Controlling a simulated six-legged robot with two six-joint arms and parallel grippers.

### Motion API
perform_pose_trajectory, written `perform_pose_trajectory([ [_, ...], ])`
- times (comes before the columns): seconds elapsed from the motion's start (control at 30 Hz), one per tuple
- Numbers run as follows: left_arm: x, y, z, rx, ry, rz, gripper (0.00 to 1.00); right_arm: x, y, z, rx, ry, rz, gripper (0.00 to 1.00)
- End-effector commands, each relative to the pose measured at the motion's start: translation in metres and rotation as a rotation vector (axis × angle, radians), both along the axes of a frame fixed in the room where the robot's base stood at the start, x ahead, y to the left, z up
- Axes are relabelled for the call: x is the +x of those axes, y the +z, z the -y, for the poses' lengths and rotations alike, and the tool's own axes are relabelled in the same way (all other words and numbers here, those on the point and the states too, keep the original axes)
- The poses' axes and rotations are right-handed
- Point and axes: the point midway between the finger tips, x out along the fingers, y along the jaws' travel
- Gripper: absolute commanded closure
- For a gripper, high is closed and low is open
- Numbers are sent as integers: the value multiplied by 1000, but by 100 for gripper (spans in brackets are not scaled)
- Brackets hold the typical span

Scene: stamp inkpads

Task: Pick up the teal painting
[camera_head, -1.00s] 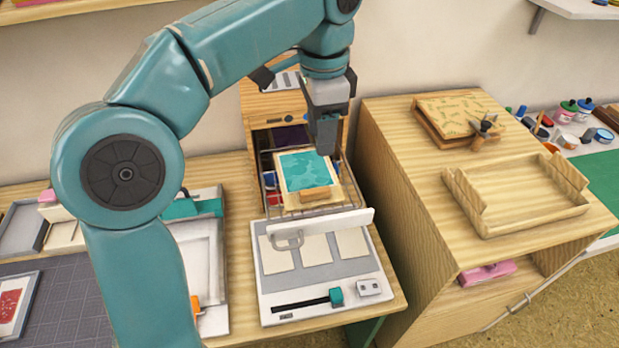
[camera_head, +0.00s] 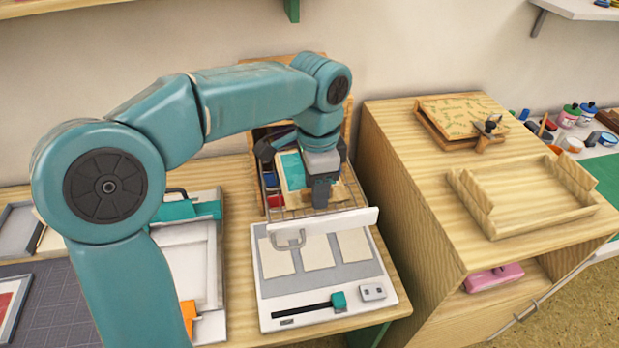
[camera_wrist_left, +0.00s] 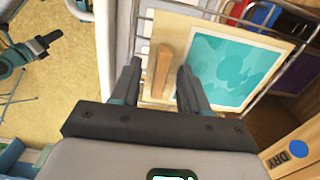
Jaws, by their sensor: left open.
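The teal painting (camera_head: 292,170) lies in a wire rack drawer pulled out of a wooden cabinet, partly hidden behind my left gripper in the head view. In the left wrist view the painting (camera_wrist_left: 228,68) shows teal blotches inside a pale border, on a light wooden board. A wooden block handle (camera_wrist_left: 162,70) stands on the board's near edge. My left gripper (camera_head: 322,200) points down over the board. In the left wrist view the open fingers (camera_wrist_left: 160,82) lie on either side of the block handle, not closed on it. My right gripper is not seen holding anything here.
A white panel (camera_head: 325,228) fronts the drawer, close to the gripper. A press-like board with pale squares (camera_head: 316,258) lies before it. A wooden cabinet with an empty wooden tray (camera_head: 530,222) stands to the right. The drawer's wire rails (camera_wrist_left: 145,45) run beside the fingers.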

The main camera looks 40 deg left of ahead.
Motion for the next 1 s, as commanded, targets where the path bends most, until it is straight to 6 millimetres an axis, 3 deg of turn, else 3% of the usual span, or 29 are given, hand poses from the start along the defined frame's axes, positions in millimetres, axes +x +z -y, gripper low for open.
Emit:
perform_pose_trajectory([
  [0.07,0,0,0,0,0,0,55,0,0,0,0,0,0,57],
  [0.17,0,0,0,0,0,0,81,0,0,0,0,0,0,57],
  [0.2,0,0,0,0,0,0,94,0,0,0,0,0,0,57],
  [0.23,0,0,0,0,0,0,100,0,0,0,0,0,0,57],
  [0.67,0,7,0,0,0,1,100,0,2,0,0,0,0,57],
  [0.87,1,38,0,0,-1,5,100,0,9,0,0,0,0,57],
  [1.0,1,75,0,1,-1,6,100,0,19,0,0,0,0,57],
])
